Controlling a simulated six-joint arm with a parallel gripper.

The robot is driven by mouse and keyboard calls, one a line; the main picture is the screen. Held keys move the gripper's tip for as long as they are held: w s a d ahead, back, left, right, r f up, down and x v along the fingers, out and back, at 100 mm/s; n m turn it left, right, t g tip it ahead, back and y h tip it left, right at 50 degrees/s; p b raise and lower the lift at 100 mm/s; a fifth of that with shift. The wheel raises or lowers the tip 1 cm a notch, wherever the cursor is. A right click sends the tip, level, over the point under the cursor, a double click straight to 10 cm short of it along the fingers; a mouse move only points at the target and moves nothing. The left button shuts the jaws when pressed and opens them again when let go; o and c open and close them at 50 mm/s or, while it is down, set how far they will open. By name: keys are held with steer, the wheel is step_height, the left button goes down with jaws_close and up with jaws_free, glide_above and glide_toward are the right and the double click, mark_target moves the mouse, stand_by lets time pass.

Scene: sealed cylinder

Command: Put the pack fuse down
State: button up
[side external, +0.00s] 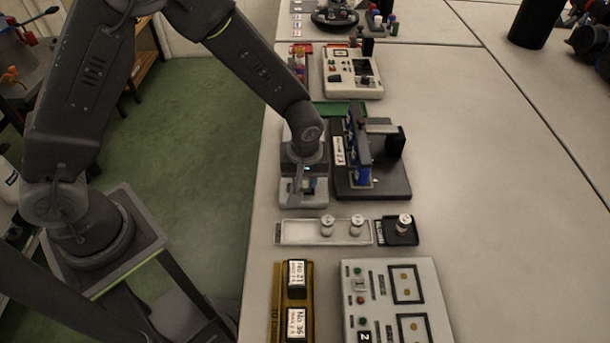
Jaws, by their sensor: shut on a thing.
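My gripper (308,186) points down over a pale grey unit (303,201) near the table's left edge. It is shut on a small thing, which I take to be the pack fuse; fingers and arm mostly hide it. I cannot tell whether it touches the unit. Two small white cylinders with dark marks, a left one (328,226) and a right one (357,225), stand in a shallow white tray (296,232) in front of my gripper. A similar cylinder (403,225) stands in a black holder (409,240) to the tray's right.
A dark stand with blue parts (385,187) is close on my gripper's right. A yellow tray with labelled black blocks (278,300) and a white control panel (385,285) lie at the front. Another white device (350,75) is behind.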

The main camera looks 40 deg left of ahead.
steer(key=shift+f, duration=0.15)
steer(key=o, duration=0.9)
steer(key=r, duration=0.8)
steer(key=s+d+r, duration=0.1)
steer(key=r, duration=0.3)
steer(key=shift+r, duration=0.1)
steer(key=s+a+r+m+t, duration=0.1)
steer(key=s+a+r+m, duration=0.2)
steer(key=s+r, duration=0.1)
steer(key=s+a+r+m+t, duration=0.2)
steer(key=s+a+r+m, duration=0.1)
steer(key=s+r, duration=0.2)
steer(key=s+a+r+m+t+h, duration=0.1)
steer(key=s+a+r+m, duration=0.2)
steer(key=s+r, duration=0.2)
steer(key=shift+s+a+t, duration=0.15)
steer(key=shift+s+a, duration=0.05)
steer(key=shift+s, duration=0.65)
steer(key=shift+s+a+t, duration=0.15)
steer(key=shift+s+a, duration=0.05)
steer(key=shift+s, duration=0.65)
